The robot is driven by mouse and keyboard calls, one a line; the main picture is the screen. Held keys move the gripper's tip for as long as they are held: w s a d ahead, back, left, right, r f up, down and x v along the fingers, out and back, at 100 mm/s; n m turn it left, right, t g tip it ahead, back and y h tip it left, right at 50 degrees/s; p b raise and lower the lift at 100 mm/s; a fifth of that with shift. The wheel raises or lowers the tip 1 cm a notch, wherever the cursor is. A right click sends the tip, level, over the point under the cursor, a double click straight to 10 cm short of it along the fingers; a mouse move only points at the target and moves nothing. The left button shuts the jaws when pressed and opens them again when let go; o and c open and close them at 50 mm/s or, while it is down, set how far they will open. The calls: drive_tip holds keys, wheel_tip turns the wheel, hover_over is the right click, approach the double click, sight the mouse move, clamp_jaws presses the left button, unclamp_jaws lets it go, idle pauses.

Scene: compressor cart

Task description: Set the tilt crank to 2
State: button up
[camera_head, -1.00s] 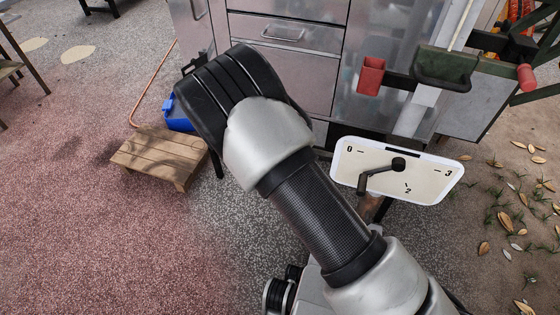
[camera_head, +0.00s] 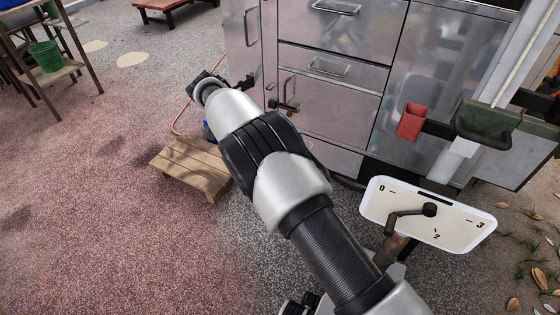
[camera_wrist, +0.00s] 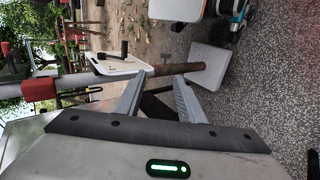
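The tilt crank (camera_head: 408,213) is a dark cranked lever on a pale, white-rimmed dial plate (camera_head: 460,231) at the right of the head view. Marks 0, 2 and 3 are readable. The crank arm reaches left from its round hub, with its grip end between 0 and 2; no 1 is visible. In the wrist view the crank (camera_wrist: 124,50) stands against the plate (camera_wrist: 112,68), beyond and left of my fingertips. My gripper (camera_wrist: 161,76) is open and empty, apart from the crank. In the head view I cannot clearly make out its fingers.
A metal drawer cabinet (camera_head: 330,107) stands behind the dial, with a red holder (camera_head: 411,122) and green tray (camera_head: 486,124) nearby. A low wooden stool (camera_head: 193,166) is at left centre. A brown post (camera_wrist: 185,69) supports the plate. Open floor lies front left.

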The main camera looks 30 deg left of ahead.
clamp_jaws()
wheel_tip(320, 180, up, 6)
drive_tip(key=n+y+p, duration=0.4)
drive_tip(key=n, duration=1.4)
hover_over(387, 224)
drive_tip(key=a, duration=1.1)
drive_tip(key=b+x, duration=0.1)
drive_tip(key=x, duration=0.3)
drive_tip(key=d+b+x, duration=0.1)
drive_tip(key=x, duration=0.4)
drive_tip(key=r+b+x, duration=0.1)
drive_tip(key=x, duration=0.3)
drive_tip(key=shift+d+f+b, duration=0.2)
drive_tip(key=shift+d+b, duration=0.15)
drive_tip(key=shift+d, duration=0.1)
